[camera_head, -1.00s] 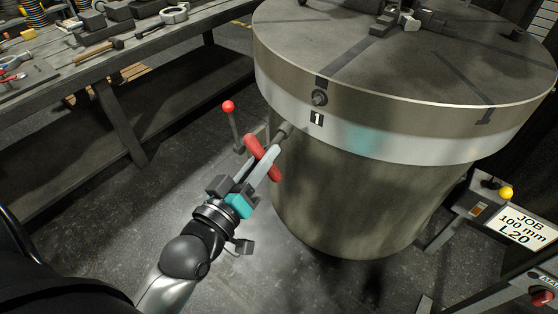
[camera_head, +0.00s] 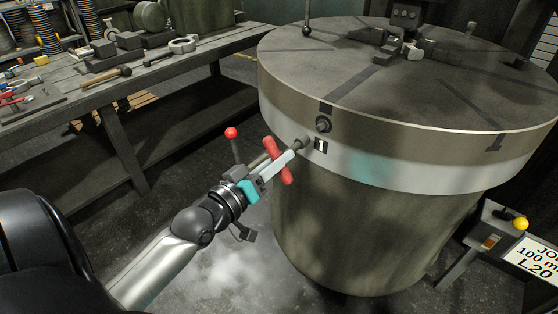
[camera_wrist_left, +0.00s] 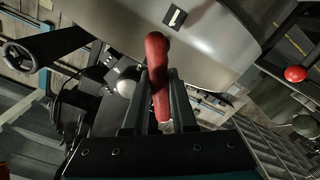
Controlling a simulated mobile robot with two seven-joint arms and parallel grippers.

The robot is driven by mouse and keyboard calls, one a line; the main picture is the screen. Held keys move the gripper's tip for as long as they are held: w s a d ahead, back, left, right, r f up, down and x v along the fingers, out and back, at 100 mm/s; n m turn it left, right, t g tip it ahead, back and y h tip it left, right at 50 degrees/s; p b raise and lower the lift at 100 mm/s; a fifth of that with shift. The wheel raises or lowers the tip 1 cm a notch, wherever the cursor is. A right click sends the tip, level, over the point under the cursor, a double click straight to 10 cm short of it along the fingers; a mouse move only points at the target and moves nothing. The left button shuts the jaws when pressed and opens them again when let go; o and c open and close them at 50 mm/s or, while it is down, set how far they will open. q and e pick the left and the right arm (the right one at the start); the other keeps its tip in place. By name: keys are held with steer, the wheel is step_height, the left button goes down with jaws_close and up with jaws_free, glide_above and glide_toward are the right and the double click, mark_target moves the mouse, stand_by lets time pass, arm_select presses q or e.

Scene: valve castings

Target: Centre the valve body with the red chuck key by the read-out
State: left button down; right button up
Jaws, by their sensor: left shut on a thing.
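The red chuck key (camera_head: 286,174) has a red cross-handle and a dark grey shank with a blunt tip. My left gripper (camera_head: 270,172) is shut on it beside the round chuck table (camera_head: 420,120). The tip points up and right, just below and left of the dark screw socket (camera_head: 323,124) above the number 1 plate. They look a little apart; the exact gap cannot be told. In the left wrist view the red handle (camera_wrist_left: 157,70) lies between my fingers, and the shank is hidden. I cannot make out the valve body or the read-out. My right gripper is not in view.
A workbench (camera_head: 150,80) with tools stands at the left. A red-knobbed lever (camera_head: 232,133) rises close behind my left gripper. Dark jaws (camera_head: 395,52) sit on the table top. A yellow-knobbed stand (camera_head: 520,223) and a job sign (camera_head: 535,262) are at lower right.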

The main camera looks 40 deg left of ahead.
mark_target(299, 143)
arm_select(q)
steer(key=shift+r+p, duration=0.15)
steer(key=shift+p, duration=0.15)
steer(key=shift+w, duration=0.3)
steer(key=shift+w+d+p, duration=0.15)
steer(key=shift+w+p, duration=0.3)
steer(key=shift+w, duration=1.3)
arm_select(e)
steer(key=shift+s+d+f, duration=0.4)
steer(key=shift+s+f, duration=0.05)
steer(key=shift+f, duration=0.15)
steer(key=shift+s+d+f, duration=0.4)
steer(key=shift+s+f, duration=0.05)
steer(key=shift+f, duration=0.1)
arm_select(q)
steer(key=shift+w, duration=0.1)
steer(key=shift+w, duration=0.45)
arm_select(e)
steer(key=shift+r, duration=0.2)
